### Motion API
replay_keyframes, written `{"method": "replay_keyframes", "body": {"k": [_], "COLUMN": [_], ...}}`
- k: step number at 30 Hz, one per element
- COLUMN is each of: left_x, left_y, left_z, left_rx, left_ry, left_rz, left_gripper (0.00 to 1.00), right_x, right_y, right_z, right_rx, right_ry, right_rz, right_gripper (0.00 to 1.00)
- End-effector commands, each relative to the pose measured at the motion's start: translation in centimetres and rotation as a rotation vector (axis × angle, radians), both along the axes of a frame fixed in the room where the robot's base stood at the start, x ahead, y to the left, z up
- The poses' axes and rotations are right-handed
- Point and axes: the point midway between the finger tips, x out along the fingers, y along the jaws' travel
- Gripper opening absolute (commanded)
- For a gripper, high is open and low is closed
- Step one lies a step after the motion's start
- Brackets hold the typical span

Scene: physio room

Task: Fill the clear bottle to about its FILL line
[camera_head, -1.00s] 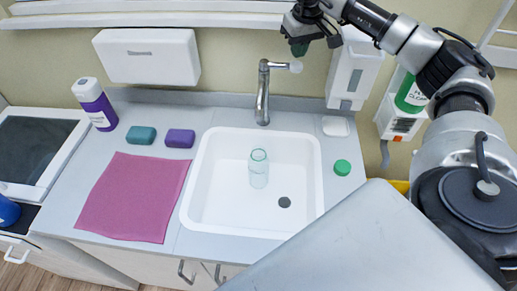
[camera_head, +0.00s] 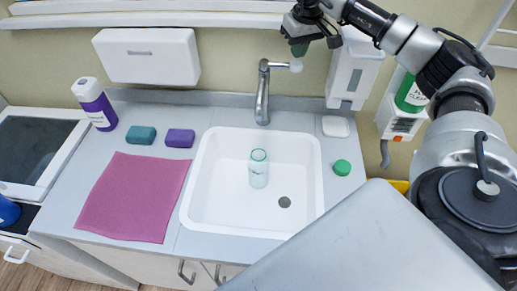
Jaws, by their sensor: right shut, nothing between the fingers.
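The clear bottle (camera_head: 258,169) stands upright, uncapped, in the white sink (camera_head: 200,190), left of the drain. It is pale green and see-through. Its lower part looks paler than its neck, but I cannot read a FILL line or a sure water level. The chrome tap (camera_head: 263,95) rises behind the sink, with a pale round knob (camera_head: 296,67) at its top right. My right gripper (camera_head: 299,48) is shut and empty, just above this knob; I cannot tell whether they touch. My left gripper is out of view.
A green cap (camera_head: 342,168) lies right of the sink. A pink cloth (camera_head: 133,197), a teal block (camera_head: 140,135), a purple block (camera_head: 180,138) and a purple bottle (camera_head: 95,104) are on the left counter. A wall dispenser (camera_head: 355,67) is beside my right arm.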

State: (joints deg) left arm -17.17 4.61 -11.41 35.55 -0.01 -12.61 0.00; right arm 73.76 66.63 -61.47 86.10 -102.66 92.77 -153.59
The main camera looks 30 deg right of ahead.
Motion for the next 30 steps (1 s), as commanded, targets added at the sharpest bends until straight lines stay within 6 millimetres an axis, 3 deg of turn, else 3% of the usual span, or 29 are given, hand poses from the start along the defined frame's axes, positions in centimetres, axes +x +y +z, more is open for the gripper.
{"method": "replay_keyframes", "body": {"k": [30], "left_x": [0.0], "left_y": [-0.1], "left_z": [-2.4], "left_rx": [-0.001], "left_ry": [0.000], "left_rz": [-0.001], "left_gripper": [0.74], "right_x": [0.0], "right_y": [0.0], "right_z": [-4.2], "right_rx": [-0.001], "right_ry": [0.002], "right_rz": [0.000], "right_gripper": [0.00]}}
